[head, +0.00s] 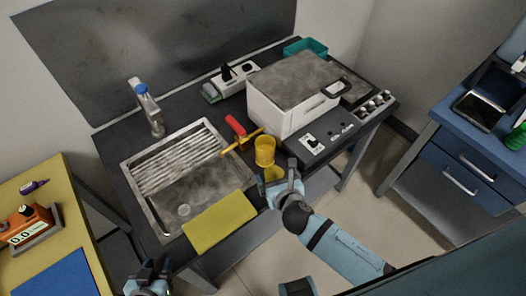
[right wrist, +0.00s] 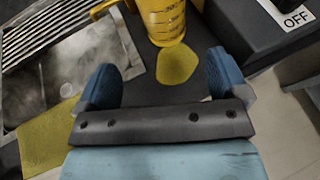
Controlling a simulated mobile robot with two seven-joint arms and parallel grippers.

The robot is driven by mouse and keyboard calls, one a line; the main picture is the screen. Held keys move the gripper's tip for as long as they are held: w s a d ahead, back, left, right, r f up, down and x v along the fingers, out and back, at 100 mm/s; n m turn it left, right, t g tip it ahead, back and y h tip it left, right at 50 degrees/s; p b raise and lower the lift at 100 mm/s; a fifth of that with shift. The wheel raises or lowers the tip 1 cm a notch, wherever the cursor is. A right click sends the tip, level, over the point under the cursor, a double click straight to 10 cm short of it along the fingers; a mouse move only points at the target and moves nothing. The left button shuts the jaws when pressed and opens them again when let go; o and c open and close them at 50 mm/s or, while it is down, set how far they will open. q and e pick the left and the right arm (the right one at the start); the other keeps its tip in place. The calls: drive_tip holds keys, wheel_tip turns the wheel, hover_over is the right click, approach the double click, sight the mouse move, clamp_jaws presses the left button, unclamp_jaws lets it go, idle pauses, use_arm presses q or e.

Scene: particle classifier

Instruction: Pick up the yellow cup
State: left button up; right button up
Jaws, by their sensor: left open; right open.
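The yellow cup (head: 265,150) stands upright on the dark counter, between the sink and the white box-shaped machine. It also shows at the top of the right wrist view (right wrist: 163,20), with dark markings on its side. A flat yellow round patch (right wrist: 178,65) lies on the counter just in front of it. My right gripper (head: 275,178) is open and empty, just in front of the cup; in the right wrist view its two blue fingers (right wrist: 163,78) are spread with the cup beyond them. My left gripper (head: 150,276) is at the bottom left, away from the cup.
The metal sink (head: 186,184) lies left of the cup, with a yellow cloth (head: 220,221) on its front edge. A red-handled tool (head: 235,126) lies behind the cup. The white machine (head: 270,112) with an OFF panel (right wrist: 294,19) stands close on the right.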

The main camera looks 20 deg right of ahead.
sight(268, 159)
drive_tip(key=x, duration=0.6)
drive_tip(key=shift+w+f, duration=0.15)
drive_tip(key=shift+w, duration=0.05)
drive_tip(key=x, duration=0.5)
drive_tip(key=shift+w+d+f, duration=0.1)
drive_tip(key=shift+d+f, duration=0.2)
drive_tip(key=c, duration=1.1)
drive_tip(key=shift+r, duration=0.3)
